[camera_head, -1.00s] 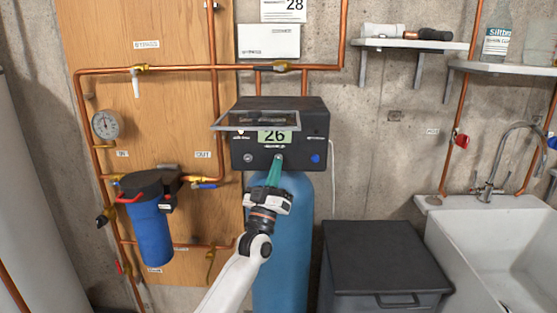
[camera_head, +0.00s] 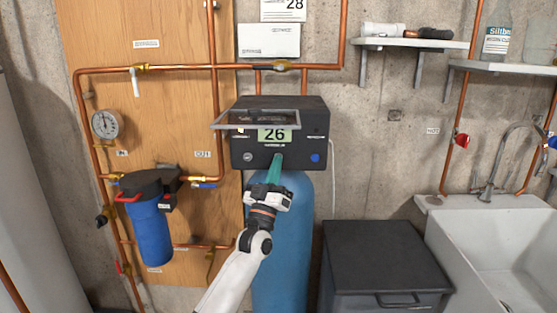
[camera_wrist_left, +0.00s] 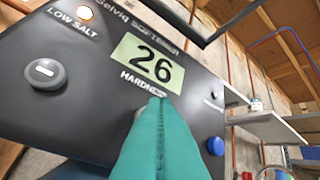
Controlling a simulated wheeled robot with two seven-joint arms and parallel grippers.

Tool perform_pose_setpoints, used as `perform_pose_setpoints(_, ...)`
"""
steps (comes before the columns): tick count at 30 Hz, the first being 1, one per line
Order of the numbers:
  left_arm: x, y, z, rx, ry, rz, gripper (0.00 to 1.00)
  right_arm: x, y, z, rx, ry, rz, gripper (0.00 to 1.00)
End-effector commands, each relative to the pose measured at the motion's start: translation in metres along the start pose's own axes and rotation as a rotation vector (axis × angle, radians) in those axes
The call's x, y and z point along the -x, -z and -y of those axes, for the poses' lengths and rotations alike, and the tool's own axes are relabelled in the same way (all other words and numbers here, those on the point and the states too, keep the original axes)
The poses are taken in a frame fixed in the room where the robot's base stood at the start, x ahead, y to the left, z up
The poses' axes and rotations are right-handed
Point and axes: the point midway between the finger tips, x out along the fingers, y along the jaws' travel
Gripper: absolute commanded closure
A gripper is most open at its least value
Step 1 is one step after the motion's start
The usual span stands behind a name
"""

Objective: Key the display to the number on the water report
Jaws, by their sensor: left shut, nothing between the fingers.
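The softener's black control head (camera_head: 240,133) has a green display (camera_head: 274,135) reading 26. The wrist view also shows the display (camera_wrist_left: 148,63) reading 26, with HARDNESS printed below. A grey minus button (camera_wrist_left: 45,74) is at its lower left and a blue button (camera_wrist_left: 214,146) at its lower right. The water report (camera_head: 283,9) on the wall shows 28, its top cut off. My left gripper (camera_head: 277,160) is shut and empty, its teal fingertips at the panel just below the display. In the wrist view, the fingers cover most of a grey round shape; I cannot tell whether they touch it.
A framed clear cover (camera_head: 262,118) juts out above the display. Copper pipes and a blue filter (camera_head: 151,233) are at left. A dark lidded bin (camera_head: 386,255) and a white sink (camera_head: 500,250) are at right. Shelves (camera_head: 415,44) hang at upper right.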

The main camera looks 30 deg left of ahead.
Motion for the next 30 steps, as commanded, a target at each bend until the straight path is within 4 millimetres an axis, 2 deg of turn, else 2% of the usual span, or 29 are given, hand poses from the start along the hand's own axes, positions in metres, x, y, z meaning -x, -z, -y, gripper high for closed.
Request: perform_pose_setpoints(30, -0.006, 0.0038, -0.0041, 0.0, 0.0, 0.0, 1.0, -0.0052, 0.0004, 0.0002, 0.0, 0.0, 0.0, 0.64)
